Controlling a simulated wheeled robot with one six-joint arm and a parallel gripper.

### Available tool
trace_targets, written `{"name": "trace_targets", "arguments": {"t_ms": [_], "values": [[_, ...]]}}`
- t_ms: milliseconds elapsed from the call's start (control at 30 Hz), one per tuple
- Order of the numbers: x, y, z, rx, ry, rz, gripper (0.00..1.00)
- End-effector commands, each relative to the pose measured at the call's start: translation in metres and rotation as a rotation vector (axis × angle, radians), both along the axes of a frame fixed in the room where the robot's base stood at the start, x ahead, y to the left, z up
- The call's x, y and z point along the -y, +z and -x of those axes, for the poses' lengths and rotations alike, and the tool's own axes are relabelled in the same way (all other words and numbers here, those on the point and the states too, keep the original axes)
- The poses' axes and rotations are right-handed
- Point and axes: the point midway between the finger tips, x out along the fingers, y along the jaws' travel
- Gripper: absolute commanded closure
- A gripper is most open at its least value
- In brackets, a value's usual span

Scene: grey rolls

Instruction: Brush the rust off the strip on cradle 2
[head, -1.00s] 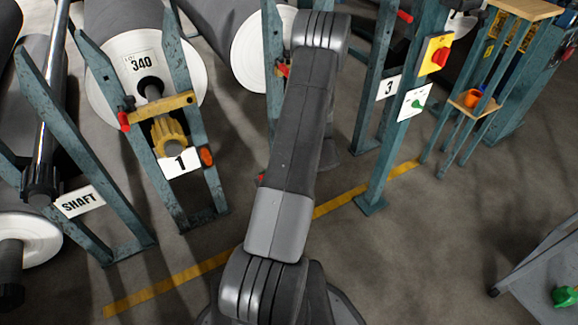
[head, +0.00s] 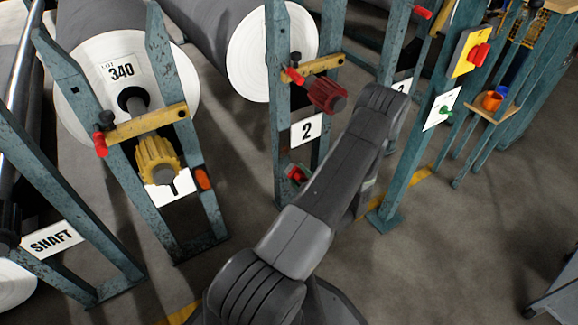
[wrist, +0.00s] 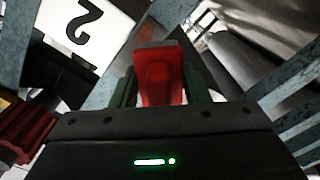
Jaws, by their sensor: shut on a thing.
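Cradle 2 is the teal stand (head: 278,130) with a white label "2" (head: 306,129), a yellow crossbar (head: 322,64) and a dark red toothed chuck (head: 327,95). In the wrist view, my gripper (wrist: 160,92) is shut on a red block (wrist: 158,72), seemingly the brush's grip, between dark green fingers. Its bristles are hidden. The label 2 (wrist: 88,28) is close by on the left of the wrist view. In the head view, a red and green bit (head: 297,172) shows low at cradle 2, beside my arm. I cannot make out the strip or its rust.
Cradle 1 (head: 165,215) with a yellow chuck (head: 158,160) stands at left, near the SHAFT sign (head: 52,238). Large grey rolls (head: 200,30) lie behind. A teal post (head: 395,160) with a yellow switch panel (head: 468,52) stands at right.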

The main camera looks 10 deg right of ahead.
Motion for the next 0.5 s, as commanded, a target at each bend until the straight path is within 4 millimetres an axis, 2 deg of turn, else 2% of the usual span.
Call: {"name": "trace_targets", "arguments": {"t_ms": [233, 500], "values": [[-0.003, 0.000, -0.009, 0.016, -0.001, -0.005, 0.77], [-0.013, 0.000, -0.035, 0.017, 0.000, -0.004, 0.77]]}}
